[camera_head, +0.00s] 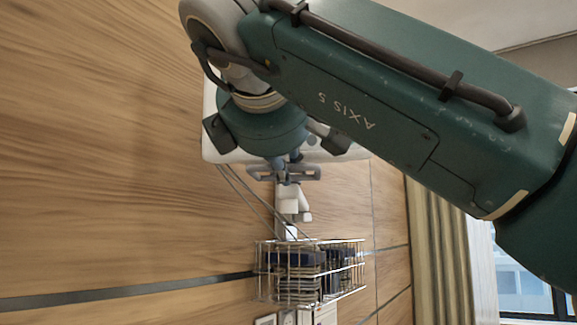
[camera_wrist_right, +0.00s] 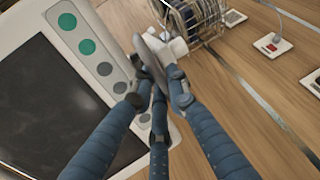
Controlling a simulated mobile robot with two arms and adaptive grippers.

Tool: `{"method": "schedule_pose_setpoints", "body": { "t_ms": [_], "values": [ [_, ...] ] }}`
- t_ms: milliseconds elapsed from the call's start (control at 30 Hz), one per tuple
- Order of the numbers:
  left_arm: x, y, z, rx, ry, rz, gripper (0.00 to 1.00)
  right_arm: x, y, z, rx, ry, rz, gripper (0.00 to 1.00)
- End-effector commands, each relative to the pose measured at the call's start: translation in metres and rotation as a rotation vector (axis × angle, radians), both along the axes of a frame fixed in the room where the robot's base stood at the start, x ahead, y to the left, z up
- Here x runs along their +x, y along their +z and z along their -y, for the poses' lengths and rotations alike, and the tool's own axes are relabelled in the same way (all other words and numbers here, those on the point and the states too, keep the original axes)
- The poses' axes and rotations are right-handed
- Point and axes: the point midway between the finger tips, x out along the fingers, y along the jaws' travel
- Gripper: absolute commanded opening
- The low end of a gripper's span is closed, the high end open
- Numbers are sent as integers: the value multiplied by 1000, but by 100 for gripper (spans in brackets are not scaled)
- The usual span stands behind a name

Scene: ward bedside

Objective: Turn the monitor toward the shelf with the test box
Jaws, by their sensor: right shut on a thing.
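The monitor (camera_head: 212,135) is a white-cased unit on the wood wall, mostly hidden behind my right arm in the head view. In the right wrist view, the monitor (camera_wrist_right: 75,85) shows a dark blank screen and a side panel with green and grey round buttons. My right gripper (camera_head: 290,170) is at the monitor's lower edge. In the right wrist view, its blue fingers (camera_wrist_right: 155,75) close together on a grey handle (camera_wrist_right: 145,52) beside the button panel. The fingers partly hide the handle. My left gripper, the shelf and the test box are not seen.
A white mount (camera_head: 290,203) stands below the monitor. A wire basket (camera_head: 310,272) with dark items hangs under it, with cables running down nearby. Wall sockets (camera_wrist_right: 272,43) are beside the basket. A curtain (camera_head: 440,250) and window (camera_head: 520,285) are at the right.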

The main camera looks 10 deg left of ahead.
Motion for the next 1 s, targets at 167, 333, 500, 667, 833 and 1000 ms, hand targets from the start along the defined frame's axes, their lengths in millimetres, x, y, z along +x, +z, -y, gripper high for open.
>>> {"method": "schedule_pose_setpoints", "body": {
  "t_ms": [167, 333, 500, 667, 833, 1000],
  "values": [
    [0, 0, 0, 0, 0, -1, 40, 0, -3, -2, -2, -3, -7, 0],
    [-1, 0, 2, -2, 1, -1, 40, 0, -3, -2, -2, -2, -7, 0],
    [-1, -1, 4, -5, 1, -2, 40, 0, -3, -2, -3, -2, -7, 33],
    [-2, -1, 5, -6, 0, -3, 40, 0, -2, -1, -2, -3, -4, 33],
    [-6, -1, 3, -2, -1, -8, 40, -3, 0, -1, -1, -2, -2, 33],
    [-4, -1, 3, -3, 0, -6, 40, -26, 6, 0, -1, -1, 0, 33]
  ]
}}
